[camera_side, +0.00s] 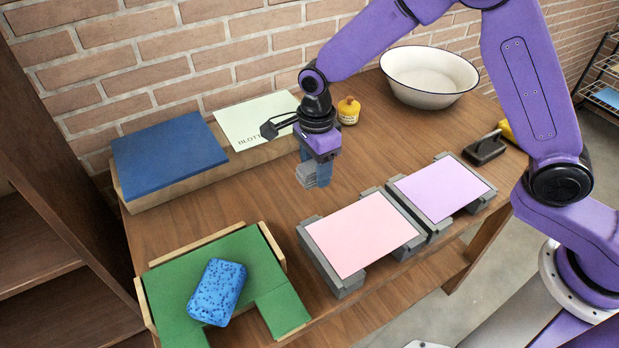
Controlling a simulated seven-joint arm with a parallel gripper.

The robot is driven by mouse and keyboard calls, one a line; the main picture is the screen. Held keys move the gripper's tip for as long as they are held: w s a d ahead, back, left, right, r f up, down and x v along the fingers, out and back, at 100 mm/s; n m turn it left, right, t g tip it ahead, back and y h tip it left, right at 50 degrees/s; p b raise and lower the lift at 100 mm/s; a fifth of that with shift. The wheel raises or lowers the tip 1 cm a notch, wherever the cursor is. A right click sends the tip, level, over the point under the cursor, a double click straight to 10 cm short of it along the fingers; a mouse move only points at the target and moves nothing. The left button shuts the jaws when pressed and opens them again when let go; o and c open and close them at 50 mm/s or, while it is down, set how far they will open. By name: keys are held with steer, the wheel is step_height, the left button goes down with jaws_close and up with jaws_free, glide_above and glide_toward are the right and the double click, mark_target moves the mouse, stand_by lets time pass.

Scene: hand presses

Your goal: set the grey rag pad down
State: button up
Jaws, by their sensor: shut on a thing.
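My gripper (317,170) points down over the middle of the wooden table, in front of the back ledge. It is shut on the small grey rag pad (305,176), which shows at the left of the fingertips. The fingers hide part of the pad. I cannot tell from this view whether the pad's underside touches the table.
A pink sheet (361,234) and a lilac sheet (442,190) lie on grey blocks at front right. A blue sponge (216,292) sits on a green mat (178,277). A white basin (428,80), yellow pot (348,110) and dark handled block (485,149) stand behind. Bare table surrounds my gripper.

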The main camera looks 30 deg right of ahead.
mark_target(309, 162)
steer(key=shift+w+a+f, duration=0.3)
steer(key=shift+w+f, duration=0.25)
steer(key=shift+f, duration=0.2)
steer(key=shift+w+f, duration=0.1)
steer(key=shift+f, duration=1.5)
steer(key=shift+f, duration=0.1)
steer(key=o, duration=1)
step_height(309, 162, up, 11)
steer(key=shift+r, duration=0.65)
